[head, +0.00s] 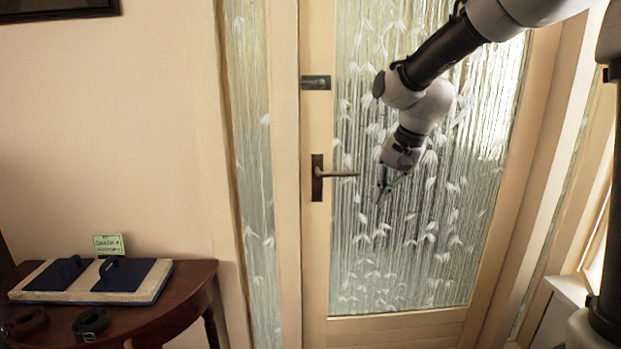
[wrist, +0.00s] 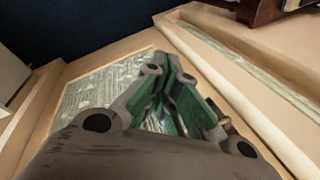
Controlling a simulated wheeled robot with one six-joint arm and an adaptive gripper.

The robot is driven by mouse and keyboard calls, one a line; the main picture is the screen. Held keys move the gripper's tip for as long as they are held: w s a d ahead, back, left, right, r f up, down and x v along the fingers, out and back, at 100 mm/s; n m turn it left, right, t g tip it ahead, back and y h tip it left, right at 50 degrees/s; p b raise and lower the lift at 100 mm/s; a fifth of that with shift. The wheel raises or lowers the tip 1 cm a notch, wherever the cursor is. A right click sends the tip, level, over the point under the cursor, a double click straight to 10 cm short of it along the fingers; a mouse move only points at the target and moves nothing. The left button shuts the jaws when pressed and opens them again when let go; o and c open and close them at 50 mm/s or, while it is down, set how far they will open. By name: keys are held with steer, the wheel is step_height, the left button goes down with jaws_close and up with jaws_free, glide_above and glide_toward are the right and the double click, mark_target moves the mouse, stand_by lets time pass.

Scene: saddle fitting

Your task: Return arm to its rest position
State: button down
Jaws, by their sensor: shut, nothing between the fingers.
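My gripper (head: 381,188) hangs from my arm in front of the glazed door in the head view, to the right of the door handle and apart from the table. In the wrist view my gripper (wrist: 163,80) shows its green-padded fingers drawn together with nothing between them. My arm comes in from the upper right of the head view and bends downward at the wrist.
The door (head: 312,250) has a dark lever handle (head: 318,177). A wooden table (head: 190,300) at lower left holds a pale board with two blue pads (head: 125,273), a green card (head: 109,245) and dark straps (head: 91,322). A windowsill is at right.

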steer(key=s+d+r+n+t+h, duration=0.1)
steer(key=s+d+n, duration=0.2)
steer(key=s+d, duration=0.6)
steer(key=s+d+r+n+t+h, duration=0.1)
steer(key=s+d+r+n, duration=0.1)
steer(key=s+d, duration=0.8)
steer(key=s+n, duration=0.1)
steer(key=s, duration=0.7)
steer(key=shift+r+h, duration=0.3)
steer(key=shift+h, duration=0.1)
